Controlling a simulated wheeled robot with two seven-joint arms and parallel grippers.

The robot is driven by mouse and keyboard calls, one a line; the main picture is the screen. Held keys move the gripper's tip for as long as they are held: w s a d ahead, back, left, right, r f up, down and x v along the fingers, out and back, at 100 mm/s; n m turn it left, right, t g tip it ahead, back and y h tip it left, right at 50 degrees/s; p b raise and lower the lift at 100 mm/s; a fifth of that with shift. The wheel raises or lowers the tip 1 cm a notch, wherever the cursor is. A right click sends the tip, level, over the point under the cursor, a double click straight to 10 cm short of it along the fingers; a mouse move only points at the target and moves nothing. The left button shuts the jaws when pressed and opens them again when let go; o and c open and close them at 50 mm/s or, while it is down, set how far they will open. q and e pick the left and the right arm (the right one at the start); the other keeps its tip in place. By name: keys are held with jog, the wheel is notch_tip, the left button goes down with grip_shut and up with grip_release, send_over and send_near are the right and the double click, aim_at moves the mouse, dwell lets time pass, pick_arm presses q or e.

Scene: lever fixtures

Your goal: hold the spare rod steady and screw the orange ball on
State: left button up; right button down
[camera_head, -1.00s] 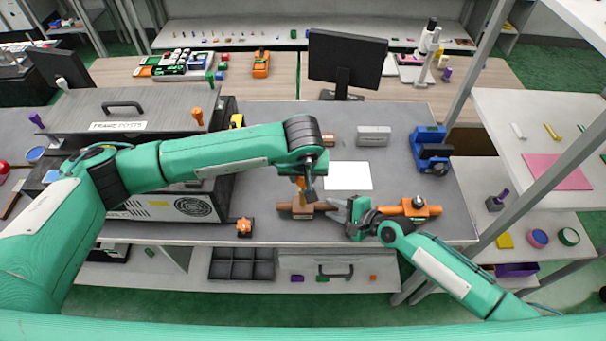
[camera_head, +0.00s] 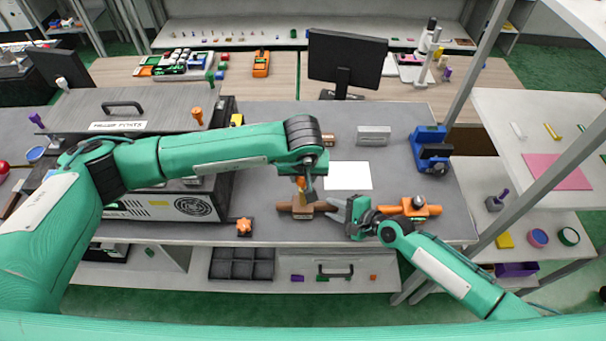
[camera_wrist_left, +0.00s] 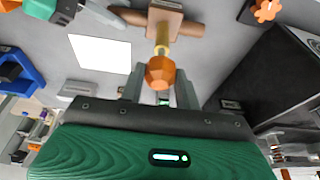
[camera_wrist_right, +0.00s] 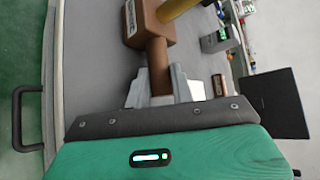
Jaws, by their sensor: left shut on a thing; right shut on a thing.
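The spare rod is brass-yellow (camera_wrist_left: 162,46) and stands up from a brown block (camera_head: 302,212) with a brown bar on either side. The orange ball (camera_wrist_left: 160,73) is at the rod's free end; I cannot tell how far it is threaded on. My left gripper (camera_head: 303,190) points down over the rod and is shut on the orange ball; its fingers flank it in the left wrist view. My right gripper (camera_head: 338,210) comes from the right and is shut on the brown bar (camera_wrist_right: 158,75) beside the block (camera_wrist_right: 151,22). The rod also shows there (camera_wrist_right: 176,8).
An orange fixture (camera_head: 415,207) sits right of my right gripper. An orange star knob (camera_head: 244,226) lies at the front edge. A white sheet (camera_head: 348,176), a blue device (camera_head: 430,150) and a dark cabinet (camera_head: 170,205) are around on the grey bench.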

pick_arm(q)
jog(key=shift+f, duration=1.1)
jog(key=o, duration=1)
jog(key=shift+o, duration=0.2)
jog(key=v, duration=1.2)
jog(key=shift+o, duration=0.3)
